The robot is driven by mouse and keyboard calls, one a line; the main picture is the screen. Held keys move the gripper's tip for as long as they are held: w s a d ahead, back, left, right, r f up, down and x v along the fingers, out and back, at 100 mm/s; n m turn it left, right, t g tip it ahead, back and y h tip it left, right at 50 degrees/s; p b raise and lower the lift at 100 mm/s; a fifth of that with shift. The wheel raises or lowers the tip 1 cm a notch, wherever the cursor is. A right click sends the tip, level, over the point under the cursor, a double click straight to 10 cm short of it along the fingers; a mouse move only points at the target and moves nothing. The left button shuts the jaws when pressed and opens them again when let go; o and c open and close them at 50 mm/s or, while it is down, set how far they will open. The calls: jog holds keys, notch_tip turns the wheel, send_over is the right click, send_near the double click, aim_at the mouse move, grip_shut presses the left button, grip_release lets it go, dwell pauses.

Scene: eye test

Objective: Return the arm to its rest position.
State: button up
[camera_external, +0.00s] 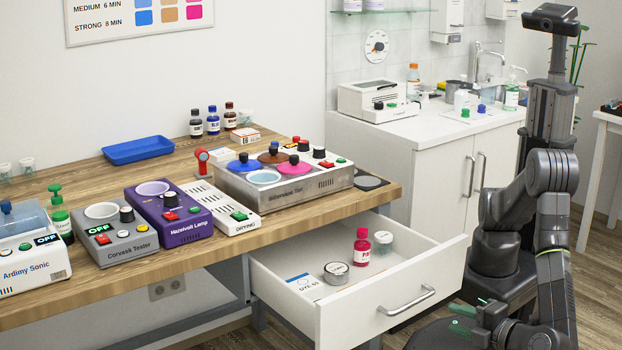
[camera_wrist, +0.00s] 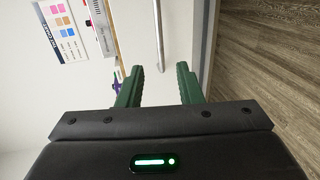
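My arm (camera_external: 552,210) stands at the right of the external view, folded, with its forearm hanging down beside the open drawer. My gripper (camera_external: 462,318) is low, to the right of the drawer front and apart from it. In the wrist view my gripper (camera_wrist: 159,84) has its two green fingers spread, with nothing held between them. Behind the fingers the wrist view shows the white drawer front and its long handle (camera_wrist: 159,35), turned sideways.
The open drawer (camera_external: 375,312) juts out near my gripper, holding a pink bottle (camera_external: 362,248), small jars and a card. The wooden table (camera_external: 230,262) carries several devices and a blue tray (camera_external: 138,150). A white cabinet (camera_external: 440,170) stands behind. Wood floor shows at right.

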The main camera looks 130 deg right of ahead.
jog(key=b+x, duration=0.5)
jog(key=x, duration=0.5)
jog(key=shift+a, duration=0.1)
dwell(0.3)
send_near(414, 303)
jog(key=x, duration=1)
dwell(1.8)
